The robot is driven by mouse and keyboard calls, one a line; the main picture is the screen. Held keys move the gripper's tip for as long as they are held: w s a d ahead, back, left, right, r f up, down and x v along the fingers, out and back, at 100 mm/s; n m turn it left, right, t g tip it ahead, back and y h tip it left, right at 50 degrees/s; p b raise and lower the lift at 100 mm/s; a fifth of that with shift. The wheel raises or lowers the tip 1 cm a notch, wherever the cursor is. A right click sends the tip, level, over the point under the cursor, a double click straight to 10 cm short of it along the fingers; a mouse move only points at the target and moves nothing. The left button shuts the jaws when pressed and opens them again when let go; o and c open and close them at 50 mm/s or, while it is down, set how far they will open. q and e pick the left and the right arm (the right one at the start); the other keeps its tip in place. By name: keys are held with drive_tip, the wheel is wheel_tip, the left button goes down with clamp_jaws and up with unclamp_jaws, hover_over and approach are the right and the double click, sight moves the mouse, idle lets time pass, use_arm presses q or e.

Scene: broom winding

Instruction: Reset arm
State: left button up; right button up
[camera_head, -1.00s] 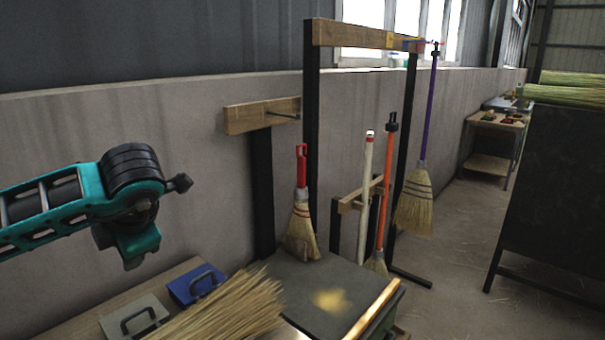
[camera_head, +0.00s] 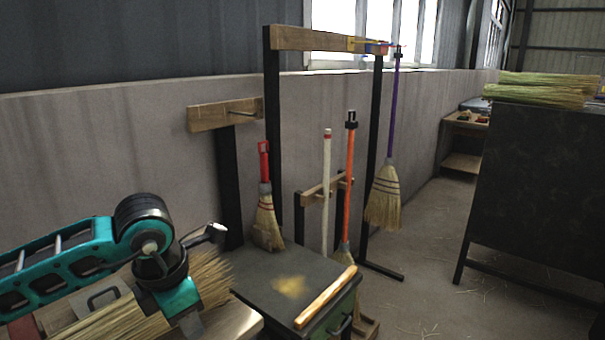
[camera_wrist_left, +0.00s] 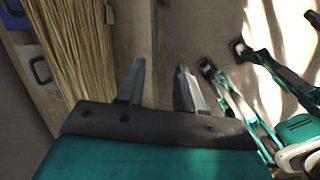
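My left arm, teal with black joints, comes in from the left in the head view. Its gripper (camera_head: 188,325) is low at the bottom edge, beside the straw bundle (camera_head: 212,274) on the bench, and its fingertips are hard to make out there. In the left wrist view the two grey fingers (camera_wrist_left: 160,84) are apart with nothing between them. The straw lies left of them in that view, and a pale wooden edge shows beyond the fingers. My right gripper cannot be made out in either view.
A dark-topped table (camera_head: 262,270) with a wooden bar (camera_head: 325,297) stands right of the straw. A red-handled broom (camera_head: 266,222), an orange-handled broom (camera_head: 349,180) and a purple-handled broom (camera_head: 384,198) stand or hang behind. Open floor (camera_head: 425,290) lies to the right.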

use_arm(q)
drive_tip(key=s+d+r+n+g+h, duration=0.1)
drive_tip(key=s+d+g+h, duration=0.1)
drive_tip(key=s+d+h, duration=0.4)
drive_tip(key=s+d+n+g+h, duration=0.1)
drive_tip(key=d+h, duration=0.3)
drive_tip(key=d, duration=0.4)
drive_tip(key=s+d+r+n+g+h, duration=0.1)
drive_tip(key=s+d+g+h, duration=0.1)
drive_tip(key=s+d+h, duration=0.4)
drive_tip(key=w+a+n+t+h, duration=0.15)
drive_tip(key=w+n+t, duration=0.25)
drive_tip(key=n+t, duration=0.5)
drive_tip(key=w+a+n+t, duration=0.35)
drive_tip(key=n+t, duration=0.35)
drive_tip(key=n, duration=0.4)
drive_tip(key=w+a+f+n+t+y, duration=0.2)
drive_tip(key=a+f+n+t+y, duration=0.3)
drive_tip(key=f+n+y, duration=0.5)
drive_tip(key=s+a+f+n+g+y, duration=0.3)
drive_tip(key=s+a+f+n+g, duration=0.1)
drive_tip(key=f, duration=0.4)
drive_tip(key=s+a+f+n+g+y, duration=0.3)
drive_tip(key=s+a+f+n, duration=0.2)
drive_tip(key=s+f+n, duration=0.1)
wheel_tip(320, 180, down, 2)
drive_tip(key=shift+s+a+f+g, duration=0.25)
drive_tip(key=shift+s+g, duration=0.15)
drive_tip(key=shift+s, duration=0.5)
